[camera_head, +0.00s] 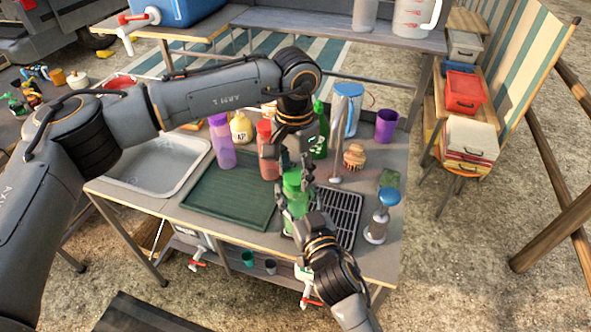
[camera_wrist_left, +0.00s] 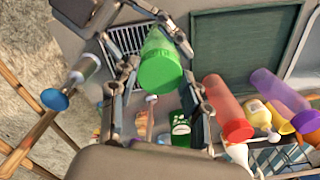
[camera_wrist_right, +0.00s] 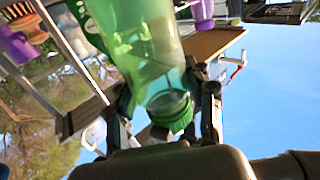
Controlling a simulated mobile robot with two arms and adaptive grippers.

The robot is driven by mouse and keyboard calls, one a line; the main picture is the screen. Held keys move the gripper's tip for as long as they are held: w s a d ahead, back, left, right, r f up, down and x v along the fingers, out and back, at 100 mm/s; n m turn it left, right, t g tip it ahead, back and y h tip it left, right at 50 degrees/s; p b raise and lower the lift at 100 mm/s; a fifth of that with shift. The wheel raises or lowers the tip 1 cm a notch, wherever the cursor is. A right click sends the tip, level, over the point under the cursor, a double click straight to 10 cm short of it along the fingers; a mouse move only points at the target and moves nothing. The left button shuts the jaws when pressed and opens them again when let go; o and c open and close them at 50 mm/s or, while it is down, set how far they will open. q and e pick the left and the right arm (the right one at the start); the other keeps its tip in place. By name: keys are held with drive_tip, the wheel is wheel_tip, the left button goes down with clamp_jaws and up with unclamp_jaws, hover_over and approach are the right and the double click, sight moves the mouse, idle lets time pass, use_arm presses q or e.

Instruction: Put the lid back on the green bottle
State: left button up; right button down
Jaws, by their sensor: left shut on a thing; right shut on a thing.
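The translucent green bottle (camera_head: 296,194) stands near the front of the counter, between my two grippers. My right gripper (camera_head: 302,212) is shut on its body from the front. My left gripper (camera_head: 289,163) comes from above and is shut on the green lid (camera_wrist_left: 160,71), which lies at the bottle's upper end. In the right wrist view a darker green ribbed ring (camera_wrist_right: 171,118), apparently the lid, shows at the end of the bottle (camera_wrist_right: 145,45). I cannot tell whether the lid sits fully on the neck; fingers hide part of it.
A second, darker green bottle (camera_head: 319,143) stands behind. A red bottle (camera_head: 266,160), purple bottle (camera_head: 222,147) and green tray (camera_head: 225,203) are to the left. A black rack (camera_head: 345,205) and blue-topped dispenser (camera_head: 379,218) are to the right.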

idle(0.3)
use_arm(q)
drive_tip(key=o, duration=0.7)
drive_tip(key=shift+r, duration=0.15)
drive_tip(key=shift+r, duration=2.1)
drive_tip(key=shift+c, duration=0.5)
